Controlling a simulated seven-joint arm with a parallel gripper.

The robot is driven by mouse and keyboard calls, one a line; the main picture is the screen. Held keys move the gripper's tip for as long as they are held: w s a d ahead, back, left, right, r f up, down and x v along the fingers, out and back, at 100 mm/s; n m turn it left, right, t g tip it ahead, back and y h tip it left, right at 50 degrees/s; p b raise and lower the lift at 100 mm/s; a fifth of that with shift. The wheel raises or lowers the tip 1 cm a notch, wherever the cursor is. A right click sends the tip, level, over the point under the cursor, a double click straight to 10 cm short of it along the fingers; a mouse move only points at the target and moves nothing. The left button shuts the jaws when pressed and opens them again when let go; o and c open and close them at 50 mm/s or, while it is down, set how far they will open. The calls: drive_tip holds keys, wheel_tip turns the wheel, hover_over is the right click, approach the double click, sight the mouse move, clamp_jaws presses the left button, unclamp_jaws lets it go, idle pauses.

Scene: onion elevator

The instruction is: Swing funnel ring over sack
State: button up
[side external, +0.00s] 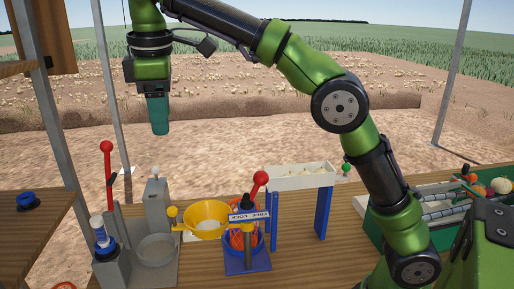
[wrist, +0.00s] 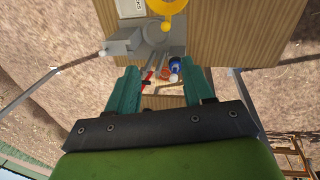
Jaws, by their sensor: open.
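The yellow funnel ring (side external: 207,226) sits above the bench in the side view, with a yellow knob (side external: 172,212) at its left. Its edge shows at the top of the wrist view (wrist: 172,6). An orange-red mesh, which looks like the sack (side external: 236,240), is in the blue stand (side external: 247,266) right of the funnel and partly hidden. The funnel ring is beside the stand; exact overlap is hard to tell. My gripper (side external: 159,130) has teal fingers, points down and hangs well above the left of the bench. In the wrist view, my gripper (wrist: 160,88) is open and empty.
A red-knobbed lever (side external: 260,179) with a lock label rises beside the blue stand. A grey unit (side external: 156,250) with a tall red lever (side external: 107,160) and a blue-and-white knob (side external: 100,232) stands left. A white trough (side external: 300,177) and green crate (side external: 440,225) are at right.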

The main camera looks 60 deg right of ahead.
drive_tip(key=a, duration=0.1)
approach(172, 208)
drive_tip(key=f, duration=0.3)
drive_tip(key=w+f, duration=0.1)
drive_tip(key=f, duration=0.2)
drive_tip(key=d+f, duration=0.1)
drive_tip(key=f, duration=0.2)
drive_tip(key=shift+w, duration=0.3)
drive_tip(key=shift+c, duration=0.4)
clamp_jaws()
